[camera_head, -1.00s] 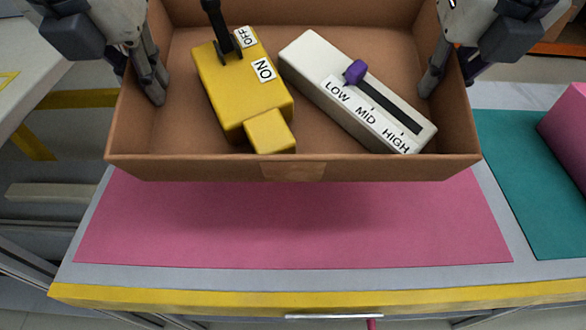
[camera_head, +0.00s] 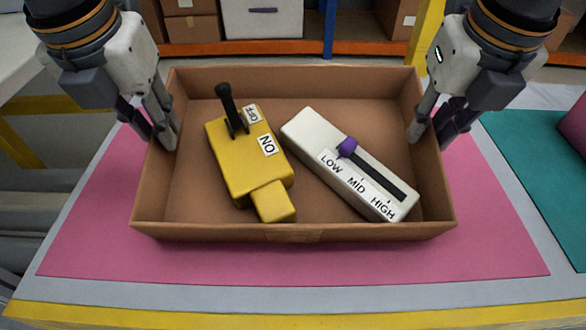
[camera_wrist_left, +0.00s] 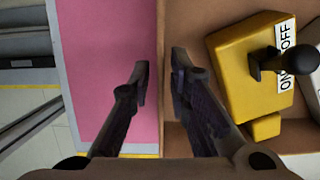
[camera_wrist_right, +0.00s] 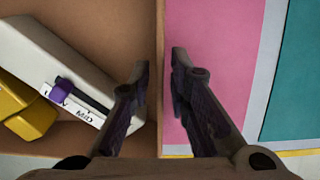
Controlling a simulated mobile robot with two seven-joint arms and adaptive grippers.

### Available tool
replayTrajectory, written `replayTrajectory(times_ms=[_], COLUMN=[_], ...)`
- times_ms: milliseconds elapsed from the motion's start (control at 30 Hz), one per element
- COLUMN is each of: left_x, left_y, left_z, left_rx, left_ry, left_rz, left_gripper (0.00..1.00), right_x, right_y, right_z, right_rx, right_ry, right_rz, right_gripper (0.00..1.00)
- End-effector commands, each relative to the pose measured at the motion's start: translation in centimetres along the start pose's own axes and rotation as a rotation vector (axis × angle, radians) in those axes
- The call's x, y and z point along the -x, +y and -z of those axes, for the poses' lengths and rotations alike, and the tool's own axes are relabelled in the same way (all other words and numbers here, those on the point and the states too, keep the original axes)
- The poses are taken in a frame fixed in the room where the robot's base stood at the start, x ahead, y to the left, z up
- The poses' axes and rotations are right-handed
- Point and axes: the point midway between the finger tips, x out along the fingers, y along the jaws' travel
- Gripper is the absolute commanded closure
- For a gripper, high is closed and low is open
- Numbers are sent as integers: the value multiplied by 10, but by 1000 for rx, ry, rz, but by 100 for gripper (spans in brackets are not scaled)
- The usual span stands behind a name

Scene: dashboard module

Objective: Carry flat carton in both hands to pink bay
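The flat carton (camera_head: 290,232) is a shallow brown open box, level over the pink bay (camera_head: 90,255). It appears to rest there, though its underside is hidden. Inside lie a yellow block with a black lever (camera_head: 240,165) and a white block with a purple slider (camera_head: 310,135). My left gripper (camera_head: 154,142) straddles the carton's left wall, one finger inside and one outside. My right gripper (camera_head: 430,142) straddles the right wall likewise. In both wrist views the fingers stand apart, with gaps beside the thin wall, so both look open.
A teal bay (camera_head: 530,160) adjoins on the right, with a pink object (camera_head: 575,125) at its edge. A yellow strip (camera_head: 290,308) marks the table's front edge. Shelves with boxes (camera_head: 265,30) stand behind. Pink surface is clear around the carton's front and sides.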

Motion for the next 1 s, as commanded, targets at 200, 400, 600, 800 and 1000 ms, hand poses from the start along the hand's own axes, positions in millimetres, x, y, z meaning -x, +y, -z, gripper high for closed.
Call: replayTrajectory(times_ms=[200, 400, 600, 800, 1000], left_x=[0, 18, 72, 111, 121], left_y=[0, -1, 0, 0, 0], left_z=[0, -1, -1, 0, 0], left_rx=[0, 1, 0, 0, 0], left_ry=[0, -3, -3, -2, 0], left_rz=[0, 2, 3, 1, 1], left_gripper=[75, 75, 75, 75, 75], right_x=[0, 0, 0, 0, 15], right_y=[0, 0, 0, 0, 0], right_z=[0, 0, 0, 0, -1], right_rx=[0, 0, 0, 0, -1], right_ry=[0, 0, 0, 0, -3], right_rz=[0, 0, -1, 0, -2], right_gripper=[75, 75, 75, 75, 75])
